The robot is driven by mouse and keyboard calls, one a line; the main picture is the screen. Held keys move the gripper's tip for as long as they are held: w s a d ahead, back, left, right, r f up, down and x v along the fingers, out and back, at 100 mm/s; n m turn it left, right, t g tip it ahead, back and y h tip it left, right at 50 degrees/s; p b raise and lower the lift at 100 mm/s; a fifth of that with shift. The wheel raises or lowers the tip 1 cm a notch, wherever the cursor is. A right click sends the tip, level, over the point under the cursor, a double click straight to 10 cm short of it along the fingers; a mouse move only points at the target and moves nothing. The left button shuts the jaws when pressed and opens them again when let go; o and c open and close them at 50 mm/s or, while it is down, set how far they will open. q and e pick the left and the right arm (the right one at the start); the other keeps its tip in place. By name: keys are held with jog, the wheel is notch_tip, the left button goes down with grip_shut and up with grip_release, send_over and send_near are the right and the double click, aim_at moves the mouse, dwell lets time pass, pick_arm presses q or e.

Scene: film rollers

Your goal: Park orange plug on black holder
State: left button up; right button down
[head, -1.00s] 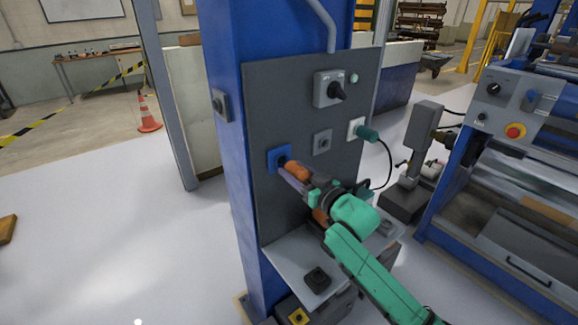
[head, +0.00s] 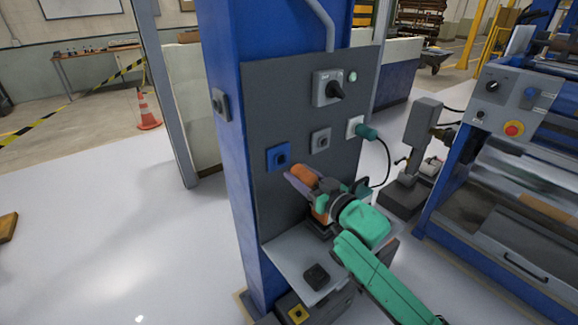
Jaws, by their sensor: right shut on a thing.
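The orange plug (head: 303,173) is held between the fingers of my right gripper (head: 300,181), which is shut on it. The plug is in front of the grey panel, below and right of the blue socket (head: 278,157), apart from it. A second orange patch shows lower at the gripper, partly hidden. A small black holder (head: 316,276) stands on the light shelf (head: 288,263), below the gripper. The gripper and arm hide part of the shelf's right side. My left gripper is out of view.
The grey panel (head: 262,100) also carries a grey socket (head: 320,140), a rotary switch (head: 328,88) and a green plug (head: 367,132) with a black cable hanging to the right of my gripper. A blue-framed machine (head: 497,190) stands at the right.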

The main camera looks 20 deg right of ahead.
notch_tip(320, 180, down, 13)
jog(key=a+g+h, duration=0.1)
jog(key=g+h, duration=0.3)
jog(key=g, duration=0.4)
jog(key=s+d+f+g+h, duration=0.35)
jog(key=s+f+g, duration=0.25)
jog(key=s+g, duration=0.35)
jog(key=shift+t+y, duration=0.35)
jog(key=shift+t, duration=0.1)
jog(key=shift+s+d+f, duration=0.1)
jog(key=shift+s+f, duration=0.05)
jog(key=shift+f, duration=1.65)
jog(key=shift+s+d+f, duration=0.1)
jog(key=shift+f, duration=1.7)
jog(key=shift+r+p, duration=0.15)
jog(key=shift+p, duration=0.2)
